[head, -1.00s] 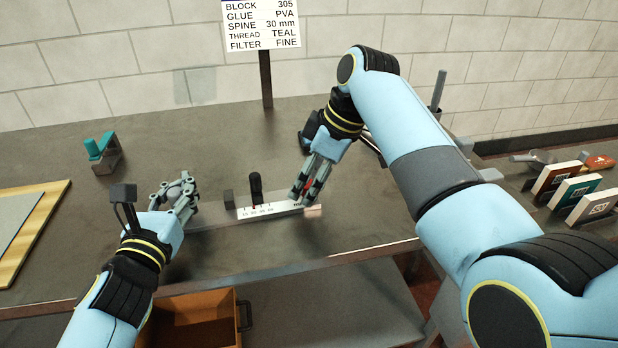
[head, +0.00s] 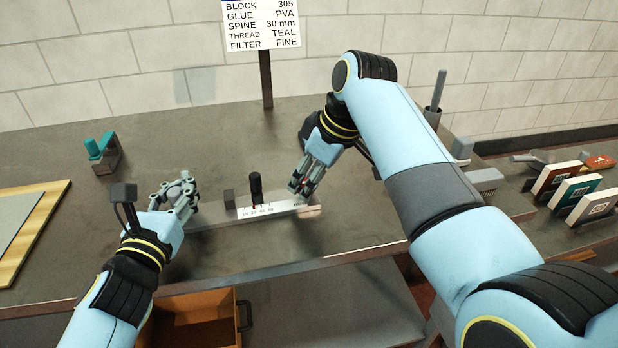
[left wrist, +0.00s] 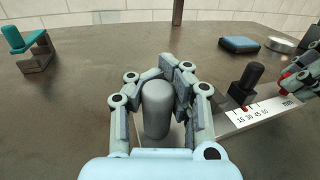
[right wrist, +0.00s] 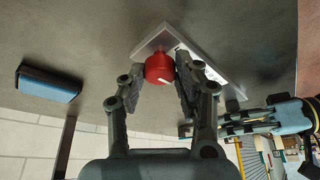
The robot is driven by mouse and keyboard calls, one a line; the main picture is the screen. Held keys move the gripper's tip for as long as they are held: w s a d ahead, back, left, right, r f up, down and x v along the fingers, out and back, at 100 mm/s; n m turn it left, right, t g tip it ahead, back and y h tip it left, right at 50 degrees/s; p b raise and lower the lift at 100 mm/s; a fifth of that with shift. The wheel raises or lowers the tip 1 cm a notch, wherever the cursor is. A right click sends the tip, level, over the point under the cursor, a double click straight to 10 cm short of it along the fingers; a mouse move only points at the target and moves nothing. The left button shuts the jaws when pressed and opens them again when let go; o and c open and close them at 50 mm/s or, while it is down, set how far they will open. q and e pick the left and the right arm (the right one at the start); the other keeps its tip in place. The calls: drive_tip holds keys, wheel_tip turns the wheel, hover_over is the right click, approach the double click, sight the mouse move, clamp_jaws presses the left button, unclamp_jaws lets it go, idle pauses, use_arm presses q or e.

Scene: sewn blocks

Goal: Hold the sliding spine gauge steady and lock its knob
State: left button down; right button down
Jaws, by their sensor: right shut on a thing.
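The spine gauge (head: 280,209) lies on the bench as a pale rule with printed numbers, a red mark and an upright black post (head: 256,188). The rule also shows in the left wrist view (left wrist: 262,113). My right gripper (head: 302,190) is at the rule's right end, shut on the red knob (right wrist: 160,69), which sits between its fingers. My left gripper (head: 180,194) is at the gauge's left end. Its fingers stand around an upright grey rounded post (left wrist: 157,110), with a gap visible on the left side. The post's base is partly hidden.
A teal-topped holder (head: 103,154) and a wooden-edged board (head: 48,205) are on the left. A blue block (left wrist: 239,44) and a round dish (left wrist: 280,44) lie behind the gauge. An open orange drawer (head: 200,306) is below the front edge.

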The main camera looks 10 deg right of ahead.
drive_tip(key=c, duration=0.9)
unclamp_jaws()
drive_tip(key=shift+c, duration=0.2)
drive_tip(key=v, duration=1.2)
use_arm(q)
drive_tip(key=c, duration=2)
unclamp_jaws()
drive_tip(key=o, duration=0.7)
drive_tip(key=shift+o, duration=0.2)
